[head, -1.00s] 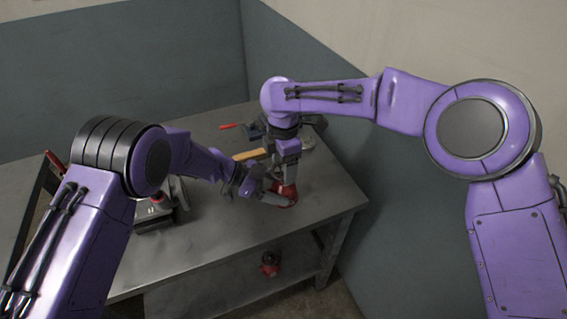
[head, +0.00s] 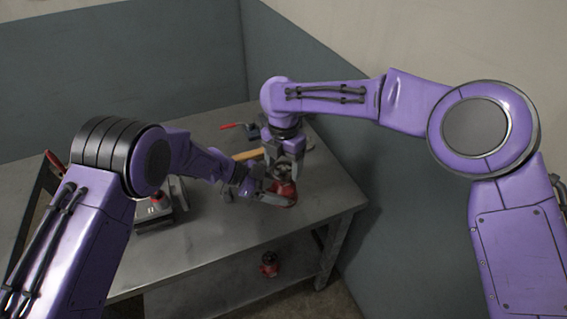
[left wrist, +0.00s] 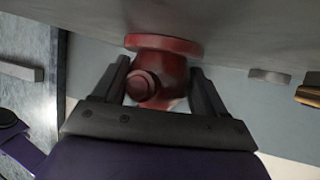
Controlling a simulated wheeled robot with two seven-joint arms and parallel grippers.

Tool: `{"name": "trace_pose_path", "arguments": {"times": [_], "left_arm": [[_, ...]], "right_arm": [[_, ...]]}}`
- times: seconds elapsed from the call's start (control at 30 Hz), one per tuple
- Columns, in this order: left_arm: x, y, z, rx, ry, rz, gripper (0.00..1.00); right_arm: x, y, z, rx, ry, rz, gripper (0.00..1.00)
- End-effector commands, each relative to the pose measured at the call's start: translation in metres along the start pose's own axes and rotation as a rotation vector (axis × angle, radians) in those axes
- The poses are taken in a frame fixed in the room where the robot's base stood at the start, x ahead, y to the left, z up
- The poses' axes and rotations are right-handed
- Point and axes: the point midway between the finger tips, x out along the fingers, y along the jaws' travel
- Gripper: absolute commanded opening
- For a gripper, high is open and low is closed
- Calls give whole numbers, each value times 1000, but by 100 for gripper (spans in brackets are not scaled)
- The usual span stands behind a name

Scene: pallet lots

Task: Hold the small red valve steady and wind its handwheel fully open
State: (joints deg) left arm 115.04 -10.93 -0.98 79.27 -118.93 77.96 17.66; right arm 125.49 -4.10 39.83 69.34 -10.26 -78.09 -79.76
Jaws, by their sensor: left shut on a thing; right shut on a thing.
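The small red valve (head: 287,193) stands upright on the grey workbench (head: 240,228), towards its right end. In the left wrist view its red body (left wrist: 166,68) and round flange (left wrist: 162,43) show upside down, between two dark fingers. My left gripper (head: 272,197) comes in low from the left and is shut on the valve body. My right gripper (head: 284,171) points down from above and is shut on the handwheel at the valve's top. The handwheel is mostly hidden by the fingers, so how far it is turned cannot be told.
A wooden-handled tool (head: 248,154) and a red-handled tool (head: 232,126) lie behind the valve. A grey metal device with red parts (head: 155,212) stands at the left. Another red valve (head: 269,265) sits on the lower shelf. The bench front is clear.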

Motion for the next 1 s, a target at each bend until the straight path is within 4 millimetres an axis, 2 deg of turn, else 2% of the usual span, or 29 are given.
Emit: {"name": "trace_pose_path", "arguments": {"times": [0.37, 0.4, 0.47, 0.77, 0.87, 1.0], "left_arm": [[1, 1, -1, 0, 3, 5, 55], [1, 1, -1, 0, 3, 5, 55], [1, 1, -1, 0, 4, 4, 55], [0, 0, -1, 0, 2, 2, 55], [0, 0, -1, 0, 2, 1, 55], [0, 0, -1, 0, 1, 0, 55]], "right_arm": [[0, 0, 2, 0, -5, 3, 42], [0, 0, 2, 0, -5, 2, 79], [0, 0, 2, 0, -4, 2, 98], [-2, 0, 1, -1, -2, 2, 98], [-13, 1, 2, 0, -4, 4, 98], [-46, 1, 2, 1, -5, 5, 98]]}}
